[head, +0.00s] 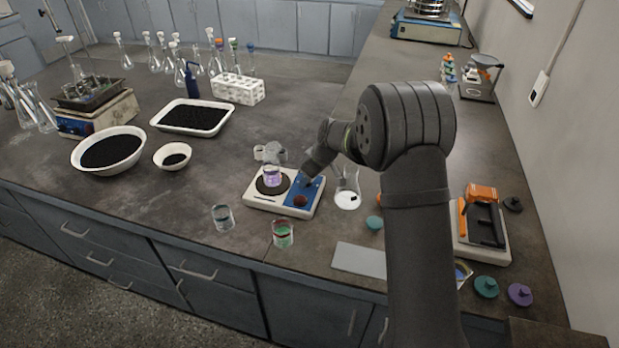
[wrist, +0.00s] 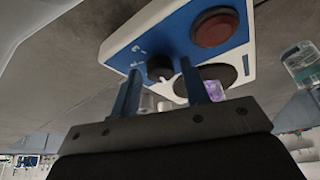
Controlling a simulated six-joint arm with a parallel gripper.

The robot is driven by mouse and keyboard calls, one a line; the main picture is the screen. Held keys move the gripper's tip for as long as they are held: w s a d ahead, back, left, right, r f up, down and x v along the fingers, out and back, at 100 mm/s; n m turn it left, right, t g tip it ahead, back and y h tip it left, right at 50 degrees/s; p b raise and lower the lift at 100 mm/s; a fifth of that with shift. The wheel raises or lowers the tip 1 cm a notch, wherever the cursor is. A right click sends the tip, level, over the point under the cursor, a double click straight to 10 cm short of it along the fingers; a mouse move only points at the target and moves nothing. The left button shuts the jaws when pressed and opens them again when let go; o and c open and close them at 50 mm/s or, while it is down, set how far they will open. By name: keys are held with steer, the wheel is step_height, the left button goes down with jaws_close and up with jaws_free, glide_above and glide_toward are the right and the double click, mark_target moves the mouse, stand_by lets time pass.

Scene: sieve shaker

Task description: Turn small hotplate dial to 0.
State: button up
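The small hotplate (head: 263,207) stands near the front of the bench. It has a white body, a blue panel and a dark round plate bearing a small beaker of purple liquid (head: 272,176). Its black dial (wrist: 159,68) shows on the blue panel in the wrist view; its pointer setting is too small to read. My gripper (head: 308,183) is over the blue panel. In the wrist view my gripper (wrist: 162,70) is open, with its blue fingers on either side of the dial and gaps visible. I cannot tell how deep the fingertips reach. My gripper hides the dial in the head view.
A red round button (wrist: 215,27) is beside the dial. A flask (head: 347,188) stands just right of the hotplate, and small glassware (head: 270,152) behind it. Two beakers, one clear (head: 222,217) and one with green and red (head: 283,234), stand in front.

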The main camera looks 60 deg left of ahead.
steer(key=shift+o, duration=0.4)
steer(key=v, duration=1.7)
steer(key=shift+d+r, duration=0.15)
steer(key=x, duration=1.7)
steer(key=shift+a+f, duration=0.2)
steer(key=shift+r, duration=0.1)
